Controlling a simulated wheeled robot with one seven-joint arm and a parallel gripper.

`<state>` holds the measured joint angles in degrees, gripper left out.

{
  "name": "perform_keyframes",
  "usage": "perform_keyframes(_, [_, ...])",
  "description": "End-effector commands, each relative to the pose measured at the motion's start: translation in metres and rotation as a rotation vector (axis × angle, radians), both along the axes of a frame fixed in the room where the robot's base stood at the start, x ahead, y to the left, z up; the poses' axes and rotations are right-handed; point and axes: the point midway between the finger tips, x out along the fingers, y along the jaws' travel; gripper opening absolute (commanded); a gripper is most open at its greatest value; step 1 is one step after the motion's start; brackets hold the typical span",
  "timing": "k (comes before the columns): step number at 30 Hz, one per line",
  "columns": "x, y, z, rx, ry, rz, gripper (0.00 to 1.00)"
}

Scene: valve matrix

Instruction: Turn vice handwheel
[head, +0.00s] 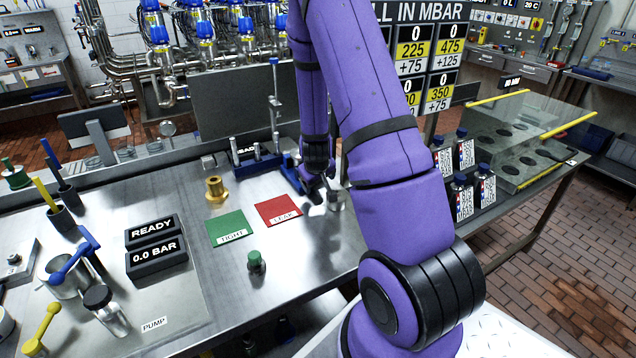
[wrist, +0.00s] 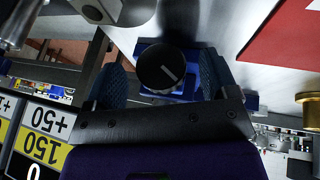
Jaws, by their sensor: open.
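The vice (head: 290,172) is blue and stands on the steel bench behind the red mat, partly hidden by my arm in the head view. My gripper (wrist: 160,62) is open, with one finger on each side of the handwheel. I see a gap at the left finger; the right finger is close to the rim, and I cannot tell whether it touches. In the head view my gripper (head: 318,184) is dark and small beside the vice.
A red LEAK mat (head: 278,211) and a green TIGHT mat (head: 232,229) lie on the bench. A brass fitting (head: 215,188) and a green-capped part (head: 256,262) stand nearby. Blue-capped bottles (head: 461,196) stand to the right. The bench front is mostly clear.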

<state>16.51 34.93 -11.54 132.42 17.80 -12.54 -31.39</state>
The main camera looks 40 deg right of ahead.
Motion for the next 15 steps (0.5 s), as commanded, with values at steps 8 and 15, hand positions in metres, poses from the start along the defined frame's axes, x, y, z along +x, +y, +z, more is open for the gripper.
perform_keyframes(8, [0.0044,-0.0046,-0.0118,0.0,-0.001,-0.001,0.8])
perform_keyframes(15, [0.0045,-0.0044,-0.012,0.0,-0.001,0.0,0.77])
